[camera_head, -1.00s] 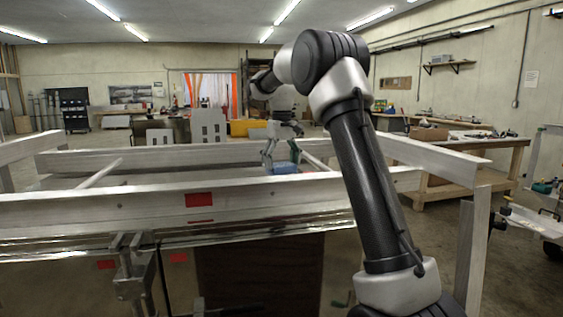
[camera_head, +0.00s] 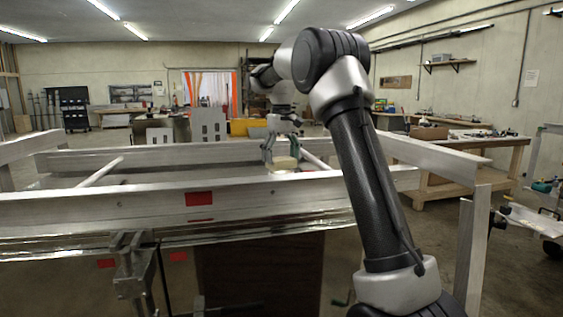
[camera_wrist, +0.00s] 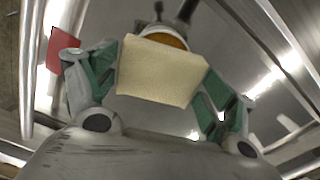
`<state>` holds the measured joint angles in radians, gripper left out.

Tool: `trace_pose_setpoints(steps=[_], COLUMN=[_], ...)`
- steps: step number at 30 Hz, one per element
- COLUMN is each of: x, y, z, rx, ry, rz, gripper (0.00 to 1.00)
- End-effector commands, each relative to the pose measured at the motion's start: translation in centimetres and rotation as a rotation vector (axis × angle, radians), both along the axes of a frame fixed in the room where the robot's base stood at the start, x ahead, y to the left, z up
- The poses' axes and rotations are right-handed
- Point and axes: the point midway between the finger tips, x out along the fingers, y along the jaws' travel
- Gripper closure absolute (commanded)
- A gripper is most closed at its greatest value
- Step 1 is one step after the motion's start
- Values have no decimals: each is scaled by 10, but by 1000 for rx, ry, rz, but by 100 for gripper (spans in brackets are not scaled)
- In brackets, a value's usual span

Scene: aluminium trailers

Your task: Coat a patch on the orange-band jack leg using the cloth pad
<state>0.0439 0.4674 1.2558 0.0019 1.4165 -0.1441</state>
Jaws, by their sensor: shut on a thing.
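My gripper (camera_wrist: 160,85) has green fingers and is shut on a cream cloth pad (camera_wrist: 160,72), gripping it by its two sides. The pad's broad face is toward the wrist camera. In the head view the gripper (camera_head: 281,148) and pad (camera_head: 283,163) are inside the aluminium frame, beyond the near rail. Just past the pad's top edge in the wrist view is a round metal leg with an orange band (camera_wrist: 171,41). The pad hides part of that band. I cannot tell whether they touch. The leg does not show clearly in the head view.
A slanted bar (camera_head: 100,172) lies left inside the frame. A metal bracket (camera_head: 130,270) hangs at the front. A wooden workbench (camera_head: 450,165) stands right.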

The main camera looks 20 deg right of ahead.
Motion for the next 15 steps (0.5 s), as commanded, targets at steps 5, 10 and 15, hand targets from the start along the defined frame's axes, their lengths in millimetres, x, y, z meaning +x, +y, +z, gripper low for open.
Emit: trace_pose_setpoints(steps=[5,10,15], x=[0,0,0], y=[0,0,0], z=[16,31,45], rx=[0,0,0], ry=[0,-1,-1], rz=[0,0,0], gripper=[35,35,35])
